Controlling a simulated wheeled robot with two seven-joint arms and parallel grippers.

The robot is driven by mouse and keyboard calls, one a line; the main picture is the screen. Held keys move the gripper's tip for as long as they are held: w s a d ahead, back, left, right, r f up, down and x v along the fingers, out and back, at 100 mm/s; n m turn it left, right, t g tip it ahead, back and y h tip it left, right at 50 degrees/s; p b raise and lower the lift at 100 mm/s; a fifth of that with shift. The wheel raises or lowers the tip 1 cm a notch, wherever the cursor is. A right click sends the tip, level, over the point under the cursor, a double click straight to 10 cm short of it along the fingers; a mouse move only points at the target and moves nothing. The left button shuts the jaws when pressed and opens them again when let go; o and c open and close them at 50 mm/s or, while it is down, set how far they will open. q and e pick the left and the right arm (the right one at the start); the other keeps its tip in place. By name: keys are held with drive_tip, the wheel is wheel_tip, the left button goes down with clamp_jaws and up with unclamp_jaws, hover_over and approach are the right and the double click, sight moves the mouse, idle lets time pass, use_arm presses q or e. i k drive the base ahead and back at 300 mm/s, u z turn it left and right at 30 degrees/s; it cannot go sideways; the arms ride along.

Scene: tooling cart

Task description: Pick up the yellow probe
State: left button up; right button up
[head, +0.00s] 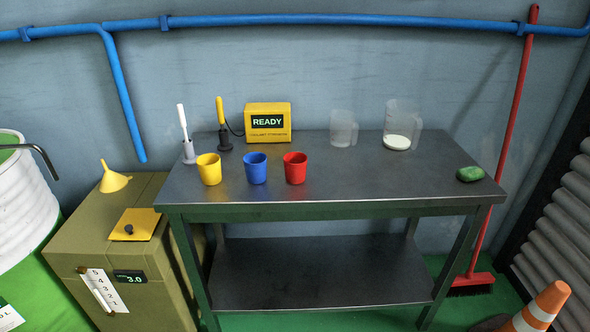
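The yellow probe (220,111) stands upright in a dark holder (224,138) at the back left of the dark metal table (340,190). A cable runs from near it to the yellow meter box (268,134), whose screen reads READY. A white stick-like tool (183,121) stands in a grey holder just left of the probe. Neither of my grippers is in the head view.
A yellow cup (209,170), blue cup (255,168) and red cup (295,168) stand in front of the probe and box. Two clear beakers stand at the back right, one holding white material (397,142). A green object (470,174) lies at the right edge.

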sight(219, 104)
drive_tip(key=u, duration=1.8)
drive_tip(key=i, duration=0.95)
drive_tip(key=z, duration=1.75)
